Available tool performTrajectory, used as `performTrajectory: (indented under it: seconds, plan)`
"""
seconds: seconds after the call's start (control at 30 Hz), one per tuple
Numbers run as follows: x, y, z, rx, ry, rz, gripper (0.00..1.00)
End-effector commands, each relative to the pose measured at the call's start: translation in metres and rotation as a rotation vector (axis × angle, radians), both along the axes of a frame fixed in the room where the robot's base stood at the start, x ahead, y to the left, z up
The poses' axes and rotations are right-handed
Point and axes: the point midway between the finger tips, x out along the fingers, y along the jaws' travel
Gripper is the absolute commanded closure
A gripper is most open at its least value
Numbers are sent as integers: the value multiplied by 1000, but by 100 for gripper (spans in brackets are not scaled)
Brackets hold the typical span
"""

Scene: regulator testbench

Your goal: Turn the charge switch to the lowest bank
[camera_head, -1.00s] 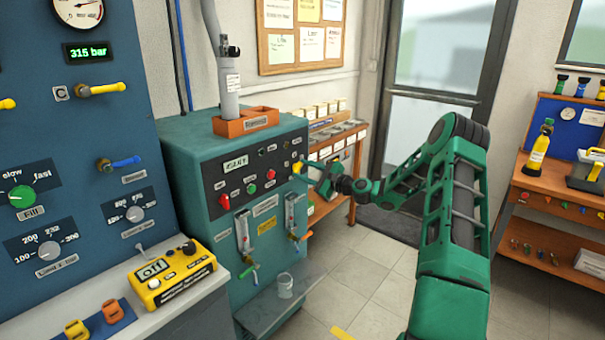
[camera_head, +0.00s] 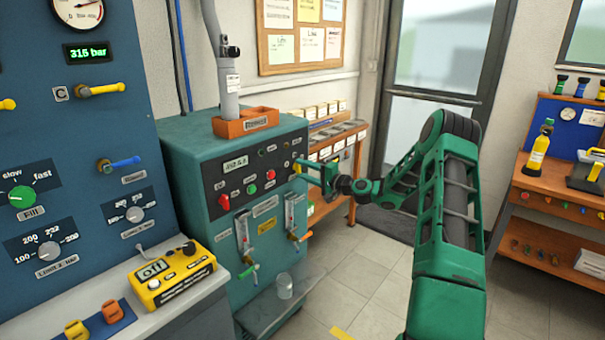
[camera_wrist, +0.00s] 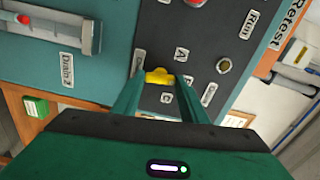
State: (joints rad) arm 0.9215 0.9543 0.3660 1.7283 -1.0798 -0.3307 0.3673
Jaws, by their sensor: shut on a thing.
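The charge switch is a small yellow knob (camera_wrist: 158,76) on the dark panel, with small position labels (camera_wrist: 181,54) beside it; an A and a C are readable. My gripper (camera_wrist: 156,84) is shut on the knob, one finger on each side. In the head view my gripper (camera_head: 308,172) reaches the right end of the panel of the teal cabinet (camera_head: 190,165), and a bit of the yellow knob (camera_head: 297,168) shows. The exact label the knob points to cannot be told. A small lit display (camera_head: 235,163) is on that panel, its text hard to read.
Red and green buttons (camera_head: 252,189) sit left of the knob. Two clear gauge tubes (camera_head: 243,230) with valve handles hang below. A cup (camera_head: 285,286) stands on the cabinet's lower shelf. A wooden bench (camera_head: 338,140) is behind; the floor (camera_head: 360,270) in front is clear.

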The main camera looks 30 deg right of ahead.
Motion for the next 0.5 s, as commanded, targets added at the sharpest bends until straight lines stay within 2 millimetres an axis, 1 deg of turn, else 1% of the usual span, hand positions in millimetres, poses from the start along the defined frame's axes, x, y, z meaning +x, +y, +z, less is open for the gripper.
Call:
performTrajectory:
  seconds: [0.03,0.5]
  plan:
    - [-1,2,-4,-41,-7,5,83]
    - [-1,2,-6,-457,-156,7,84]
